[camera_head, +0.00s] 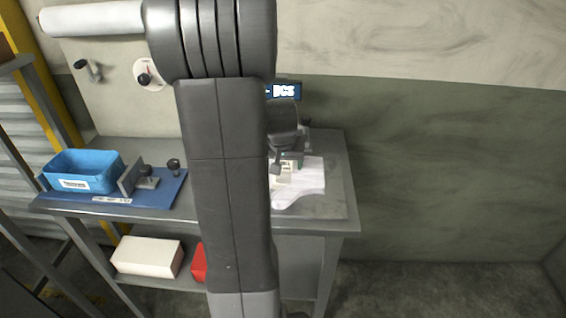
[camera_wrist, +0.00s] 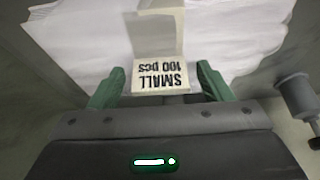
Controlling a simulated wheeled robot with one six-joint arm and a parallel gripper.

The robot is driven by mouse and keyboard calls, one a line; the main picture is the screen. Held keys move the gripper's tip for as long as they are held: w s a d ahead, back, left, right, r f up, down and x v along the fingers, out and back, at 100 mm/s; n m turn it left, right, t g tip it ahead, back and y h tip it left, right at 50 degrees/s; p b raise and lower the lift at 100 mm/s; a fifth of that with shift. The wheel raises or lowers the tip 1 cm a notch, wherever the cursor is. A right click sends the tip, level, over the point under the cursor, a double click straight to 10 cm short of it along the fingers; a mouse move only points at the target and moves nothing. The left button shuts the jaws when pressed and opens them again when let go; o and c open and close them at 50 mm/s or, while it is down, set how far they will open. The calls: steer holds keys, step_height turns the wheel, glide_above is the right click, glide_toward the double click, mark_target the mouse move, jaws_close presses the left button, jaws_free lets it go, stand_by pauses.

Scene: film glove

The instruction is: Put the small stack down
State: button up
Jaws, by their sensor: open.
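The small stack shows in the wrist view as white film sheets (camera_wrist: 75,42) with a cream band (camera_wrist: 160,75) printed "SMALL 100 pcs". In the head view the white sheets (camera_head: 308,177) lie on the right part of the grey bench. My gripper (camera_wrist: 160,86) is open, its green fingers standing to the left and right of the cream band with gaps on both sides. In the head view my gripper (camera_head: 287,162) is over the sheets, partly hidden by my arm. I cannot tell whether anything lies under the sheets.
The grey bench (camera_head: 335,160) has bare room to the right of the sheets. A blue bin (camera_head: 82,172) and a clamp-like fixture (camera_head: 146,176) stand at left on a blue mat.

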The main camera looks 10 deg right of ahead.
mark_target(282, 183)
steer(key=shift+r, duration=0.1)
steer(key=shift+r, duration=0.2)
steer(key=v, duration=1.1)
steer(key=shift+s+r, duration=0.25)
steer(key=shift+r, duration=0.05)
